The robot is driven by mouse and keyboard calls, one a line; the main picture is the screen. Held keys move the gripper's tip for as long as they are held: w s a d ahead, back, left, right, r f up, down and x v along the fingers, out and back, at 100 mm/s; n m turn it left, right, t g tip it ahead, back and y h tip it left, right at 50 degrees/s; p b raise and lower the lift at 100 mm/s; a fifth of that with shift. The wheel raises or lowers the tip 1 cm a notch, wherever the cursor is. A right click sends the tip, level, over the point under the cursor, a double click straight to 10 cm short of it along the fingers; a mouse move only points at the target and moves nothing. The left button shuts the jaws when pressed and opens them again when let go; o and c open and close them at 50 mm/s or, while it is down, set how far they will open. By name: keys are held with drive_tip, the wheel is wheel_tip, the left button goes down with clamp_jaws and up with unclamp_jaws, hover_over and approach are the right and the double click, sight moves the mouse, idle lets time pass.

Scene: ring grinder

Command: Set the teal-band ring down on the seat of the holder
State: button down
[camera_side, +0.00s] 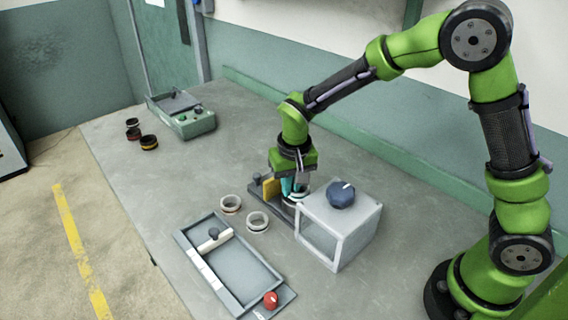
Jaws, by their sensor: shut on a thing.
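My gripper (291,189) points down at the middle of the table, just left of a white box. It is shut on the teal-band ring (287,187), of which only a small teal patch shows between the fingers. The holder (257,190) is a low dark base under and beside my gripper, with a yellow upright piece and a small dark knob at its left end. Its seat is mostly hidden by my gripper and the box. I cannot tell whether the ring touches the seat.
A white box (350,232) with a dark knob stands close on the right. Two pale rings (230,204) (258,221) lie in front. A grey tray (262,305) with a red knob is nearer. Dark rings (149,142) and a green control box (196,124) are at far left.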

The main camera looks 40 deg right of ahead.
drive_tip(key=c, duration=1.1)
unclamp_jaws()
wheel_tip(320, 180, up, 17)
drive_tip(key=s, duration=0.1)
drive_tip(key=shift+s+a, duration=0.35)
drive_tip(key=shift+s, duration=0.05)
drive_tip(key=shift+f, duration=0.15)
drive_tip(key=s+d+t+y, duration=0.1)
drive_tip(key=s+d+t, duration=0.2)
drive_tip(key=s, duration=0.5)
drive_tip(key=s+d+t+y, duration=0.1)
drive_tip(key=s+d+t, duration=0.2)
drive_tip(key=s, duration=0.5)
drive_tip(key=shift+s+r+n+y, duration=0.2)
drive_tip(key=shift+r+n+y, duration=0.1)
drive_tip(key=shift+r, duration=0.1)
